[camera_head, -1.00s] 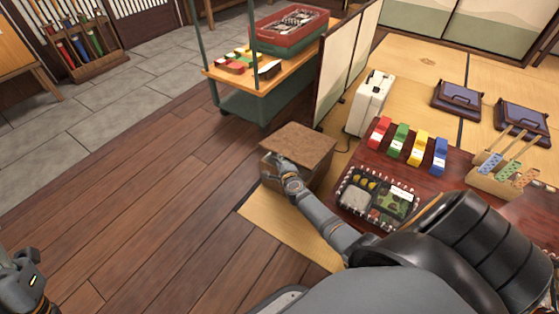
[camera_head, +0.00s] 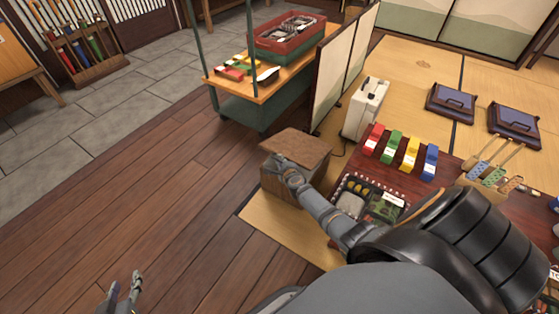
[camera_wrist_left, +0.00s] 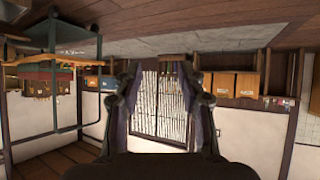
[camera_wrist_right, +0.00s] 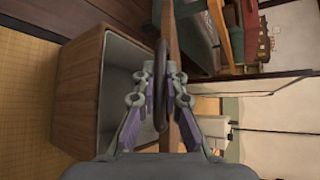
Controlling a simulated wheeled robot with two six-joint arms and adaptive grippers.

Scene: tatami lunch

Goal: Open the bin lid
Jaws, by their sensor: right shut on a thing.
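The wooden bin (camera_head: 286,192) stands on the mat beside the low table, with its brown lid (camera_head: 300,147) on top. In the right wrist view, the bin (camera_wrist_right: 78,95) shows its grey inside (camera_wrist_right: 120,75) through a gap, so the lid (camera_wrist_right: 173,45) is partly raised. My right gripper (camera_head: 279,161) is at the lid's front edge. In the right wrist view, its fingers (camera_wrist_right: 160,85) are shut on the dark lid handle (camera_wrist_right: 161,60). My left gripper (camera_head: 125,288) is open and empty over the wooden floor; its spread fingers also show in the left wrist view (camera_wrist_left: 160,75).
The low table (camera_head: 455,170) with a bento box (camera_head: 370,200) and coloured blocks stands right of the bin. A white case (camera_head: 365,108) and a folding screen (camera_head: 343,70) are behind it. A cart (camera_head: 237,108) stands further back. The floor to the left is clear.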

